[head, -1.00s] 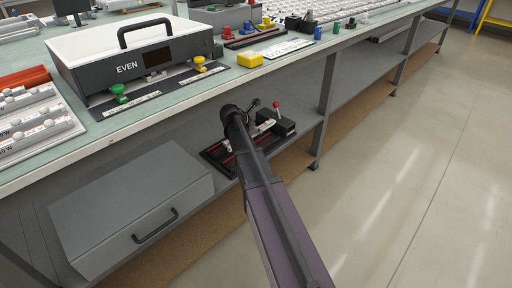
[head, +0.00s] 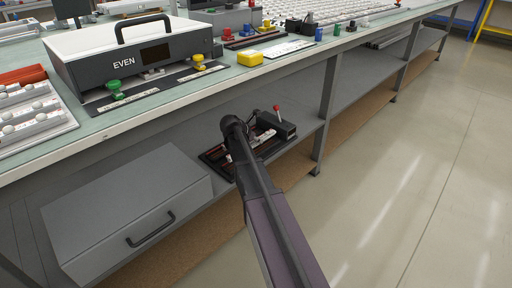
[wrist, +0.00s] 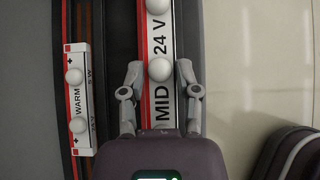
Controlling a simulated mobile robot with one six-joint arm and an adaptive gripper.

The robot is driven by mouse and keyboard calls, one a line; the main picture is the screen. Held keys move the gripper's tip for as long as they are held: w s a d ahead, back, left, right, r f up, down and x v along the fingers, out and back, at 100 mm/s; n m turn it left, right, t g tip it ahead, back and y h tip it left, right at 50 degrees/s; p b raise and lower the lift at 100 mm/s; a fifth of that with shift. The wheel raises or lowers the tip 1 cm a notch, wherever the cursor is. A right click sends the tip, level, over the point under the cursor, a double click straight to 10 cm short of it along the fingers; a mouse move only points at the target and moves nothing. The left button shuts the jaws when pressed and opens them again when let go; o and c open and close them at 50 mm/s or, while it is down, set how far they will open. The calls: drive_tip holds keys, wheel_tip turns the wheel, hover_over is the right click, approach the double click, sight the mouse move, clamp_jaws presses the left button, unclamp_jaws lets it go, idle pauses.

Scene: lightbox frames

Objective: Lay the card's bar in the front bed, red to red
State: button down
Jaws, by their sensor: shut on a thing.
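My gripper (wrist: 158,78) is shut on a white bar marked MID 24 V (wrist: 162,105). The bar has round white bulbs and a red stripe along its left edge in the wrist view. A smaller bar marked WARM (wrist: 81,98) lies left of it, its plus signs on its left side, over a strip with red lines. In the head view my gripper (head: 240,140) is over the black fixture (head: 212,158) on the lower shelf. My arm hides part of the fixture there. I cannot tell whether the held bar touches the bed under it.
A black block (head: 277,127) with a red-knobbed lever (head: 277,110) stands at the fixture's right. A grey drawer box (head: 130,215) is left on the shelf. The bench above holds a box marked EVEN (head: 125,60), a yellow block (head: 250,58) and a white printed card (head: 287,49).

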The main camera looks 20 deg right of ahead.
sight(256, 145)
drive_tip(key=shift+f+b, duration=1.5)
drive_tip(key=shift+f, duration=0.25)
drive_tip(key=shift+c, duration=1.7)
unclamp_jaws()
drive_tip(key=shift+r, duration=0.15)
drive_tip(key=shift+p+v, duration=0.85)
drive_tip(key=shift+v, duration=0.15)
drive_tip(key=p+v, duration=0.5)
drive_tip(key=v, duration=0.2)
drive_tip(key=shift+s+a+r+p, duration=0.15)
drive_tip(key=shift+r+p, duration=0.15)
drive_tip(key=shift+p+v, duration=0.65)
drive_tip(key=shift+v, duration=0.4)
drive_tip(key=shift+a+f, duration=0.1)
drive_tip(key=shift+a, duration=0.05)
